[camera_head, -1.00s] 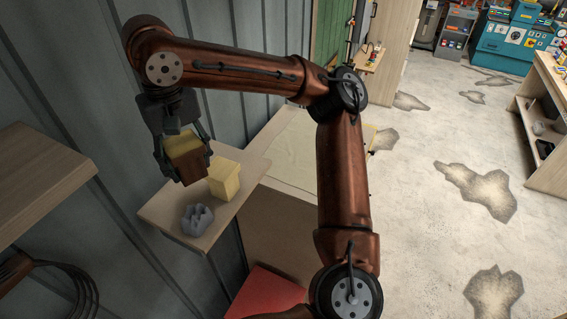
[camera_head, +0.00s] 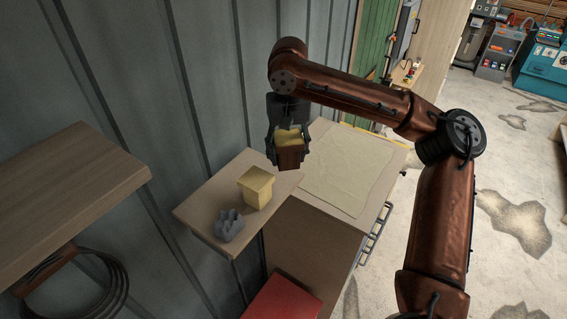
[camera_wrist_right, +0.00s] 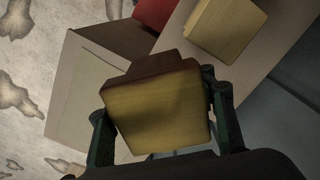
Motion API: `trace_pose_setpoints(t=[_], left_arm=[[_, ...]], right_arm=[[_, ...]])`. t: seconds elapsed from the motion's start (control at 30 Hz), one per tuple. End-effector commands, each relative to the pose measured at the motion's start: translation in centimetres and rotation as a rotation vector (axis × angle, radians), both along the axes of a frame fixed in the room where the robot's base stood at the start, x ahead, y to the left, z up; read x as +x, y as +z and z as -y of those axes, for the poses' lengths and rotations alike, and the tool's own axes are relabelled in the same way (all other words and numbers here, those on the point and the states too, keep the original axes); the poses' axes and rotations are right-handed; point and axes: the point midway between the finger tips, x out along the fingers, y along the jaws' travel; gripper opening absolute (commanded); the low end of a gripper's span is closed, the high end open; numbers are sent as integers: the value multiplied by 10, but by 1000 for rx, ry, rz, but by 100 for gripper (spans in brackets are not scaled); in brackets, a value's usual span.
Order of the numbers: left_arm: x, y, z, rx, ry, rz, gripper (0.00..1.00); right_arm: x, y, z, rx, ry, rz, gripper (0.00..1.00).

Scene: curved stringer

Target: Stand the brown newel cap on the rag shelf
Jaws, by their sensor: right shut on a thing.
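My right gripper (camera_head: 288,158) is shut on the brown newel cap (camera_head: 291,160), which has brown sides and a yellowish face towards the gripper. The cap is in the air near the far right end of a small wooden wall shelf (camera_head: 200,203). In the right wrist view the cap (camera_wrist_right: 158,112) sits between the two fingers (camera_wrist_right: 160,128). A cream cloth (camera_head: 345,172) lies on a wooden surface (camera_head: 333,217) just right of the cap; this looks like the rag shelf. My left gripper is not in view.
A yellow cap-like block (camera_head: 256,188) and a grey notched piece (camera_head: 229,226) stand on the small shelf. A higher wooden shelf (camera_head: 75,185) is at left, above a coil (camera_head: 110,290). A red object (camera_head: 283,298) is below. The cloth's middle is clear.

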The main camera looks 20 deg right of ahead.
Motion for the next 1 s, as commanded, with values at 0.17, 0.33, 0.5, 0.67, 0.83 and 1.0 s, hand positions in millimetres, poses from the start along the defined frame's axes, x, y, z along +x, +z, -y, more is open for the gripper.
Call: trace_pose_setpoints(t=[0.17, 0.33, 0.5, 0.67, 0.83, 1.0], left_arm=[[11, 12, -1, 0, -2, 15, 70], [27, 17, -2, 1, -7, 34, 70], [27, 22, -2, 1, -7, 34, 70], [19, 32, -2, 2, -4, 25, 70], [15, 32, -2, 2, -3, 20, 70], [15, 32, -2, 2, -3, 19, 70]], right_arm=[[25, -31, 3, -1, -1, -2, 19], [38, -46, 5, 1, -2, 0, 19], [48, -59, 6, 0, -1, -2, 19], [47, -80, 7, -2, 0, -1, 19], [47, -89, 6, 0, -1, 0, 19], [47, -89, 6, 0, -1, 0, 19]])
